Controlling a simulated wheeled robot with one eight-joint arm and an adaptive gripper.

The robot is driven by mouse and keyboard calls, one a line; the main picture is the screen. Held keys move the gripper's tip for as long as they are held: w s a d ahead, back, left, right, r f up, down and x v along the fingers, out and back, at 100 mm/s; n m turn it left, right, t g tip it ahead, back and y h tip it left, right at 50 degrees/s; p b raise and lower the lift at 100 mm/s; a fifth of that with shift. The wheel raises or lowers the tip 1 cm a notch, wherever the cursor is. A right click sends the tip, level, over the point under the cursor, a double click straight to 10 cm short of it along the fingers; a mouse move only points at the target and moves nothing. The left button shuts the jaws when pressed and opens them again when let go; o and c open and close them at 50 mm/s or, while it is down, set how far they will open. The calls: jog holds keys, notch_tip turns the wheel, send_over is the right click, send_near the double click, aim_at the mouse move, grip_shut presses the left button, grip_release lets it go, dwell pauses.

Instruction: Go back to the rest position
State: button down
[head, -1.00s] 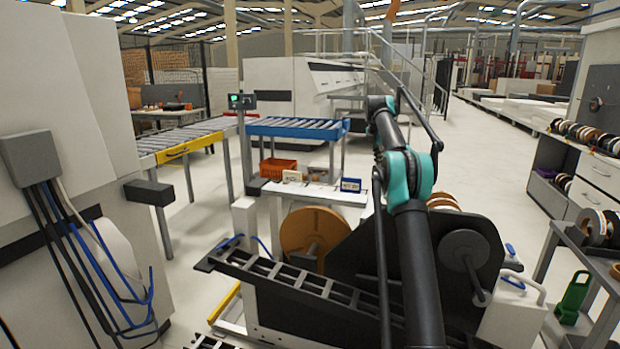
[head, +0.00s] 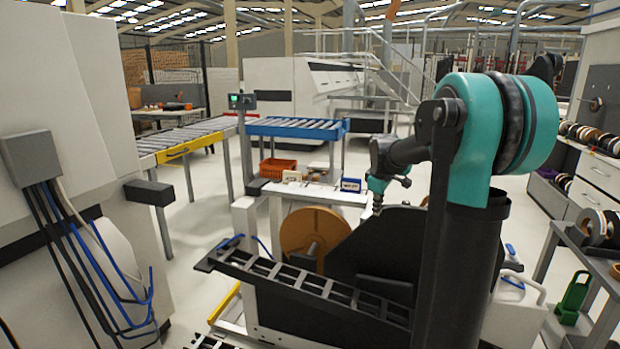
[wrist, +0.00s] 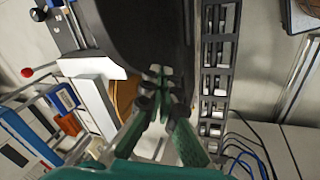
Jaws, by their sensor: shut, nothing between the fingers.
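My gripper (head: 377,206) hangs from my teal and black arm, tip down, near the top of a black plate of the edge banding unit in the head view. In the wrist view my gripper (wrist: 159,76) has its green fingers together with nothing between them. An orange-brown reel (head: 312,238) is mounted left of the black plate. The black plate (head: 352,255) is partly hidden by my arm. A black slotted track (head: 290,283) runs along the unit's front and also shows in the wrist view (wrist: 217,75).
Behind the unit are an orange bin (head: 278,168) and a blue-framed roller conveyor (head: 295,127). A large white machine (head: 60,150) stands at the left. Shelves with reels (head: 590,135) and a green object (head: 572,298) are at the right. Open floor lies behind.

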jog(key=s+a+f+m, duration=0.1)
jog(key=s+f+m, duration=0.2)
jog(key=s+f, duration=0.3)
jog(key=s+a+f+m, duration=0.1)
jog(key=s+f+m, duration=0.3)
jog(key=s, duration=1.2)
jog(key=s+a+f+m, duration=0.1)
jog(key=s+f+m, duration=0.2)
jog(key=s+f, duration=0.4)
jog(key=s, duration=0.4)
jog(key=shift+a+f+y, duration=0.25)
jog(key=shift+f+y, duration=0.05)
jog(key=shift+y, duration=0.1)
